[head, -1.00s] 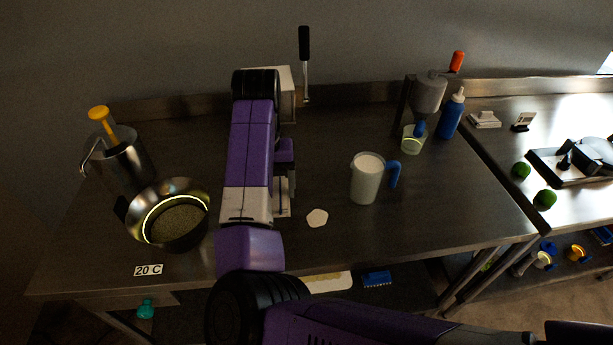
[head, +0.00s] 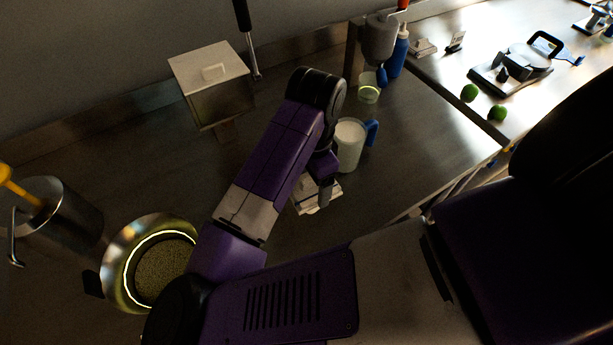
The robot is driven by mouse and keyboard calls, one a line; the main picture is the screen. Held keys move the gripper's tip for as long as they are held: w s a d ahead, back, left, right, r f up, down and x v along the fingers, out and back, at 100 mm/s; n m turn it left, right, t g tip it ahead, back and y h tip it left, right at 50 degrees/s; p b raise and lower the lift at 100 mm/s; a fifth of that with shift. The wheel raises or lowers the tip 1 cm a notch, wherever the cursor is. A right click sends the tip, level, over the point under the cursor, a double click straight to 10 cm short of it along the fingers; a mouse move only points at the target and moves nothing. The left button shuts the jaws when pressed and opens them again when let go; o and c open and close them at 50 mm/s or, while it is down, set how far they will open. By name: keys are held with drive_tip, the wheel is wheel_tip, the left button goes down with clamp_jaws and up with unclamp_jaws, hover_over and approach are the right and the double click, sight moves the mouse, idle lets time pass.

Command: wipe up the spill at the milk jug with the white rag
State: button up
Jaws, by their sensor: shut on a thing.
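The milk jug (head: 348,150), white inside with a blue handle, stands upright on the steel counter. My gripper (head: 325,196) is low over the counter just in front of the jug, its jaws partly hidden by my arm. It is shut on the white rag (head: 304,200), which shows as pale folds around and below the fingers. The rag is at or very near the counter; exact contact is unclear. The pale spill cannot be made out apart from the rag here.
A steel bowl (head: 117,268) with grainy contents and a pump canister (head: 75,215) stand at left. A box with a lever (head: 218,95) is behind. A blue bottle (head: 398,58) and a small cup (head: 368,92) stand beyond the jug. Counter right of the jug is clear.

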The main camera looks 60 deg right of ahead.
drive_tip(key=shift+f+b, duration=2)
drive_tip(key=shift+f, duration=0.4)
drive_tip(key=shift+f+b, duration=0.5)
drive_tip(key=shift+f, duration=0.1)
drive_tip(key=shift+w+a, duration=0.1)
drive_tip(key=shift+w+a+f+b, duration=0.1)
drive_tip(key=shift+w+a+b, duration=0.15)
drive_tip(key=shift+w+a, duration=0.35)
drive_tip(key=shift+w+a+f+b, duration=0.1)
drive_tip(key=shift+w+a+b, duration=0.2)
drive_tip(key=shift+a, duration=0.35)
drive_tip(key=shift+d, duration=0.1)
drive_tip(key=shift+w+a+r, duration=0.15)
drive_tip(key=shift+w+a, duration=0.2)
drive_tip(key=shift+a, duration=0.2)
